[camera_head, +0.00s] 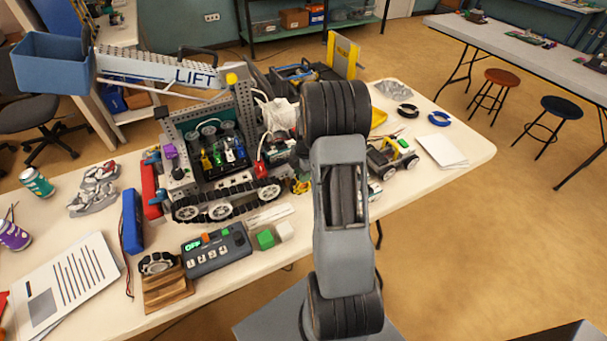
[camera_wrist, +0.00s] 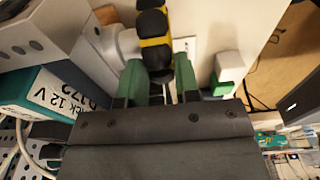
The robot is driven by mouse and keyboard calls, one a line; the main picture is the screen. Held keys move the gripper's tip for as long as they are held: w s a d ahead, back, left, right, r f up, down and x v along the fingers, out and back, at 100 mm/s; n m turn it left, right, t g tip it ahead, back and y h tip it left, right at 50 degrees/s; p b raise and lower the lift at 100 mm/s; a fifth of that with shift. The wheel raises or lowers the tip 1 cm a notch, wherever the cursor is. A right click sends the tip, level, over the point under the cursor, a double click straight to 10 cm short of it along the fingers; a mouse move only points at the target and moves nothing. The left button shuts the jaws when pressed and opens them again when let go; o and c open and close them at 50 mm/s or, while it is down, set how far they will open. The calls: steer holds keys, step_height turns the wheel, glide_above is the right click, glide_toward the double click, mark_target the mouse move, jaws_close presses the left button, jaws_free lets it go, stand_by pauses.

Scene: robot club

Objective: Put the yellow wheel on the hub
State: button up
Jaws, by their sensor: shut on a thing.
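In the wrist view, the yellow wheel (camera_wrist: 155,41), with black tread blocks, is between the green fingers of my gripper (camera_wrist: 160,72), which is shut on it. A pale round part (camera_wrist: 127,44) is close to the left of the wheel; I cannot tell whether it is the hub or whether they touch. In the head view my arm hides most of the gripper, and a small yellow patch (camera_head: 299,186) at its left edge may be the wheel. The tracked robot (camera_head: 216,150) stands just left of my arm.
A green block (camera_head: 265,239) and a white block (camera_head: 285,230) lie at the table's front edge. A control box (camera_head: 217,250) is left of them. A small wheeled vehicle (camera_head: 391,157) stands right of my arm. The teal battery pack (camera_wrist: 50,92) is close left in the wrist view.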

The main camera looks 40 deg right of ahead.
steer(key=shift+w+d+b, duration=0.2)
steer(key=shift+w+b, duration=0.35)
steer(key=shift+w, duration=0.8)
stand_by(1.7)
steer(key=o, duration=1)
steer(key=shift+c, duration=0.2)
steer(key=shift+r, duration=0.1)
step_height(320, 180, up, 7)
steer(key=p, duration=0.4)
stand_by(0.4)
